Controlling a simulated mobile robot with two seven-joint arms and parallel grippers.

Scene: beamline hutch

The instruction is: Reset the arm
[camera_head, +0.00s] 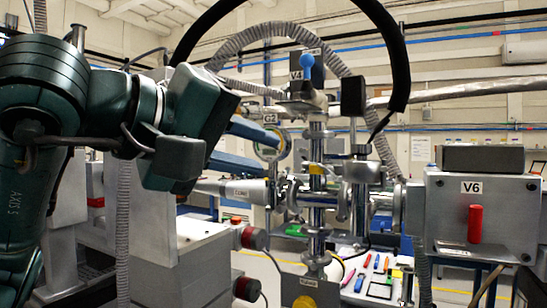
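My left arm, dark green and marked AXIS 5, comes in from the left and fills that side of the camera_head view. My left gripper (272,160) points to the right from its wrist. Its two blue fingers look spread apart, with nothing seen held between them. It is in front of or beside the round gauge (270,143) and above the pale cone (230,189) of the beamline; I cannot tell if it touches them. My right arm and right gripper are not in view.
A metal valve column (317,200) with a blue-knobbed top (306,61) stands in the middle. A grey box marked V6 (490,215) is at the right. Ribbed hoses and a thick black cable loop (397,70) arch overhead. A tray of coloured tools (378,290) lies low behind.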

